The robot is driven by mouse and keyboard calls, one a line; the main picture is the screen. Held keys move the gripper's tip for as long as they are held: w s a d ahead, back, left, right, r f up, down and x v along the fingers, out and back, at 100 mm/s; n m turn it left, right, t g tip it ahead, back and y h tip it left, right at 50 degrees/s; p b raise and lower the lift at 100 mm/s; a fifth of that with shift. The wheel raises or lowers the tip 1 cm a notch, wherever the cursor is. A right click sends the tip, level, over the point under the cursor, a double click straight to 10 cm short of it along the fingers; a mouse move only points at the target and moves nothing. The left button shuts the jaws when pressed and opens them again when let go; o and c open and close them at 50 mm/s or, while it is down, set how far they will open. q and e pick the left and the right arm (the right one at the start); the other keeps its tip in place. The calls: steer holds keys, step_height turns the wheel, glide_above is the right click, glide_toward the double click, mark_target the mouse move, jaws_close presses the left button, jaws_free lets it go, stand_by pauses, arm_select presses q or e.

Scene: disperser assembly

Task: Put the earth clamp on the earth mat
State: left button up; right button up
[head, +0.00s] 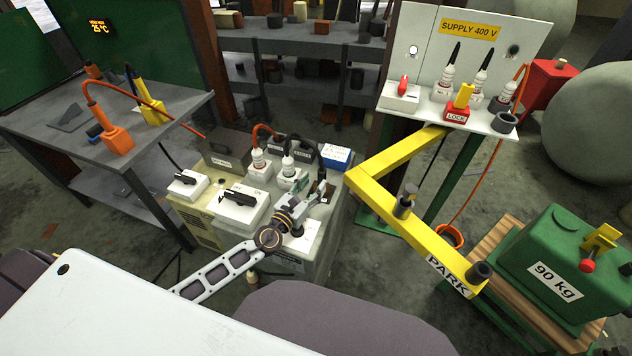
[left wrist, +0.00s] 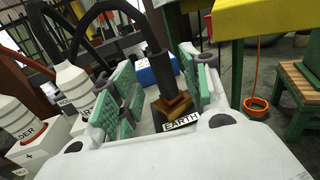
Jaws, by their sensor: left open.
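In the left wrist view a black upright cylinder (left wrist: 158,72), which looks like the earth clamp, has a thick black cable arching from its top. Its foot is on a brown, copper-coloured block (left wrist: 172,104) beside a white EARTH label (left wrist: 181,122). My left gripper (left wrist: 160,90) is open, with a green-padded finger on either side of the cylinder; I cannot tell whether either touches. In the head view my left gripper (head: 318,193) is over the right end of the cabinet top. I cannot identify a separate earth mat. My right gripper is not in view.
The cabinet (head: 205,213) carries white switches and several white plugs with cables left of my gripper. A blue box (head: 337,156) lies behind. A yellow PARK beam (head: 415,228) stands close on the right. A grey bench (head: 65,120) is at left.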

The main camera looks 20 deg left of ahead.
arm_select(q)
steer(key=shift+v, duration=1.25)
steer(key=shift+b+v, duration=0.4)
steer(key=shift+v, duration=0.6)
steer(key=shift+s+a, duration=0.15)
steer(key=shift+s, duration=0.4)
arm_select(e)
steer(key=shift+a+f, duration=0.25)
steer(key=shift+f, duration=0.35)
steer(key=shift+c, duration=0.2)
